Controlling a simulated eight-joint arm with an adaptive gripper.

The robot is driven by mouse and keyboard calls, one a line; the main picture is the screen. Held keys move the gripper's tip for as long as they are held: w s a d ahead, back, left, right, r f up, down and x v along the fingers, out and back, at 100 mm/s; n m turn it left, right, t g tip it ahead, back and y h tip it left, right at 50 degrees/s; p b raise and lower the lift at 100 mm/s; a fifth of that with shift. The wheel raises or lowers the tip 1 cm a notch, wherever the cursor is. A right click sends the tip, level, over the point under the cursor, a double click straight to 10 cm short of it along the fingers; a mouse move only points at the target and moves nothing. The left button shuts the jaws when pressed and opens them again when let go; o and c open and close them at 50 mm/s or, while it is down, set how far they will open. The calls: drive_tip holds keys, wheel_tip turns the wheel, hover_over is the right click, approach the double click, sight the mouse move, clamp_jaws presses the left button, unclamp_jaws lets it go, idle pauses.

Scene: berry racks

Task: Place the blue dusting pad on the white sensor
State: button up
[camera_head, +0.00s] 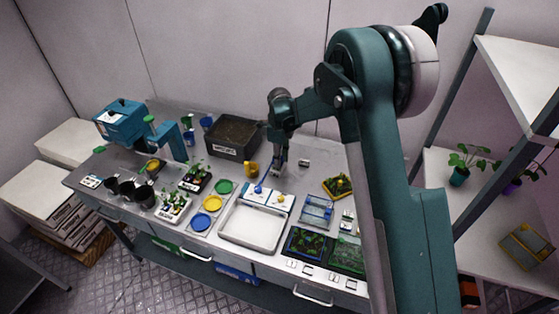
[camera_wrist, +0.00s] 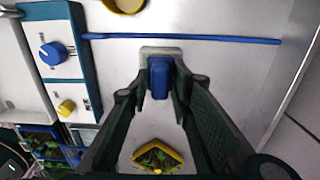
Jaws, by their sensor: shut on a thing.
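The blue dusting pad (camera_wrist: 160,82) is a small blue block between the fingertips of my gripper (camera_wrist: 158,85) in the wrist view. My gripper is shut on it. A pale, whitish block (camera_wrist: 160,51), which looks like the white sensor, lies just past the pad and is partly covered by it. I cannot tell whether the two touch. In the head view my gripper (camera_head: 277,170) points down over the table behind the knob panel, and the pad is too small to make out.
A thin blue rod (camera_wrist: 220,40) lies beside the whitish block. The knob panel (camera_wrist: 70,75) is at the left, and a yellow tray with plants (camera_wrist: 157,157) is below. In the head view a yellow cup (camera_head: 251,169) stands left of my gripper, with a dark bin (camera_head: 232,137) behind.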

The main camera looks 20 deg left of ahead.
drive_tip(key=shift+f, duration=0.3)
drive_tip(key=shift+f, duration=0.2)
drive_tip(key=o, duration=0.9)
drive_tip(key=shift+r, duration=0.15)
wheel_tip(320, 180, up, 12)
drive_tip(key=shift+r, duration=0.1)
idle(0.7)
